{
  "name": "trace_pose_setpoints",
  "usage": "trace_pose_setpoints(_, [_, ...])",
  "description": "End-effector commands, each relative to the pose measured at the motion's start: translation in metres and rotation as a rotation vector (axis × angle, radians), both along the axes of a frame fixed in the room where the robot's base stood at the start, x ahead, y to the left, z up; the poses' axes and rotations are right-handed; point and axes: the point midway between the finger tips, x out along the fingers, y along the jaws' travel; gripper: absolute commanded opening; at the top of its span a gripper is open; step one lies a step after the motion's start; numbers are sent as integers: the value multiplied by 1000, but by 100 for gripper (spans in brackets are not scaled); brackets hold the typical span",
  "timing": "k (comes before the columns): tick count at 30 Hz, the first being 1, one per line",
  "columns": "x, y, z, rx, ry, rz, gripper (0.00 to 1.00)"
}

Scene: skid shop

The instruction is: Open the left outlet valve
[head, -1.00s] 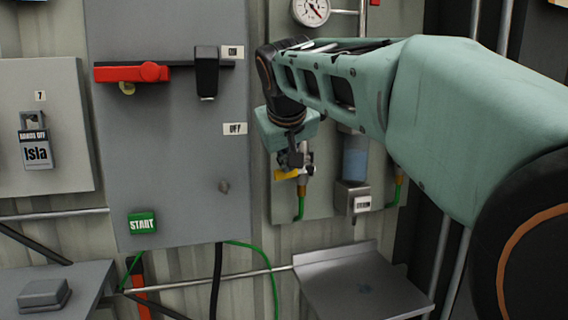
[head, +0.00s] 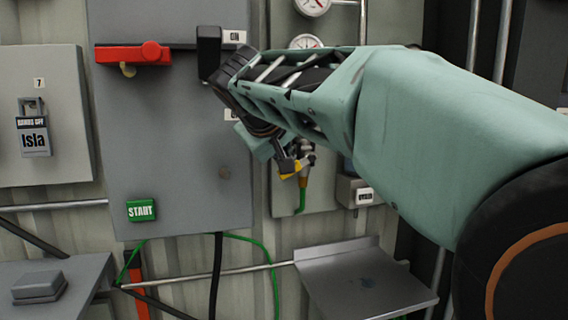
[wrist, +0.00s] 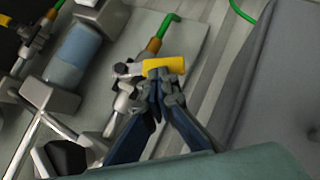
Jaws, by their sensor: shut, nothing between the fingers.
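The left outlet valve (head: 304,159) is a small metal valve with a yellow handle (head: 297,170), on a grey panel right of the big cabinet. In the wrist view the yellow handle (wrist: 165,65) lies across the line of the valve's pipe, with a brass fitting and green hose (wrist: 168,24) beyond. My gripper (head: 287,163) is at the handle, partly covering the valve in the head view. In the wrist view its dark fingers (wrist: 156,84) are shut with nothing between them, their tips right at the handle's edge. I cannot tell whether they touch it.
A blue filter bowl (wrist: 75,55) and a second valve (wrist: 33,38) stand beside it. A grey shelf (head: 365,285) juts out below. Gauges (head: 312,6) sit above.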

Motion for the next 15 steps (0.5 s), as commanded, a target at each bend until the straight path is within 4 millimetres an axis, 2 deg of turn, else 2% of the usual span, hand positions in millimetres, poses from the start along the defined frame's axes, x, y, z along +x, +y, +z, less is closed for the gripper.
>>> trace_pose_setpoints(1, [0,0,-6,-17,0,-1,0])
trace_pose_setpoints(15, [0,-1,-15,-163,-43,-1,0])
